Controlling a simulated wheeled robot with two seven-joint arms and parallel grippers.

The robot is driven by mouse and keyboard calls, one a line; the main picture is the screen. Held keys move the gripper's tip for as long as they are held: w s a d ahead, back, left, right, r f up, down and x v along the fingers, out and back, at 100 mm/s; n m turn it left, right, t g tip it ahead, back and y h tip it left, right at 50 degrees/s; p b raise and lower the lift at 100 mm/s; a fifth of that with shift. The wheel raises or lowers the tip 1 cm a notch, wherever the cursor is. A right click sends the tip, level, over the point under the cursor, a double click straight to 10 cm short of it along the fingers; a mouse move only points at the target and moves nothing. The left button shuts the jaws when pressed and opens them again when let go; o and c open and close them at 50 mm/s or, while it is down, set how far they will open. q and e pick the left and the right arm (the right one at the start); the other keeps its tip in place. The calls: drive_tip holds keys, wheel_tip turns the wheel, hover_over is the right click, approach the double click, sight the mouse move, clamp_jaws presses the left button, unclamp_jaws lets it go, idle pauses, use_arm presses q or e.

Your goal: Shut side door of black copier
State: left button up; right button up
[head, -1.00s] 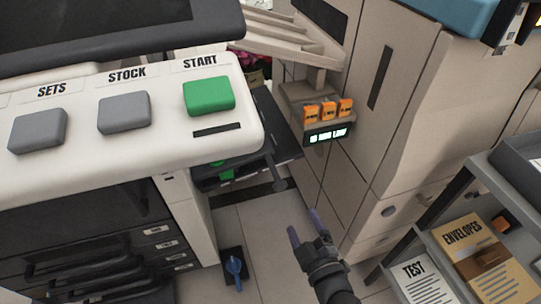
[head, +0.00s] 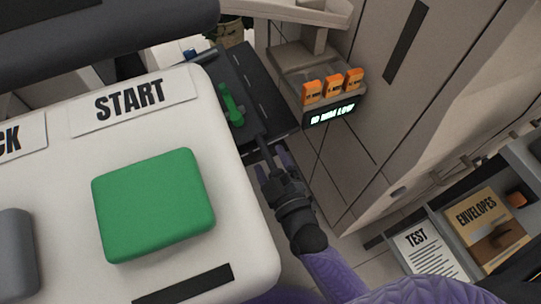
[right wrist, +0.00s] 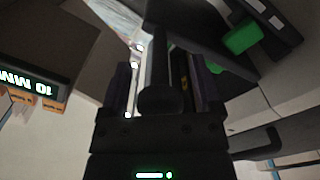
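The copier (head: 65,205), with a white control panel and a big green START button, fills the left of the head view. Its dark side door (head: 262,82) stands open on the right side, next to a green lever (head: 231,106). A dark bar with a rounded end sticks out from the door towards me. My right gripper (head: 274,162) is at this bar's end. In the right wrist view the bar (right wrist: 160,70) lies between the two fingers, with narrow gaps seeming to show on both sides. My left gripper is out of view.
A grey shelf holds TEST papers (head: 428,252) and an ENVELOPES box (head: 487,230) at lower right. The floor gap between is narrow.

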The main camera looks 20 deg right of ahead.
clamp_jaws()
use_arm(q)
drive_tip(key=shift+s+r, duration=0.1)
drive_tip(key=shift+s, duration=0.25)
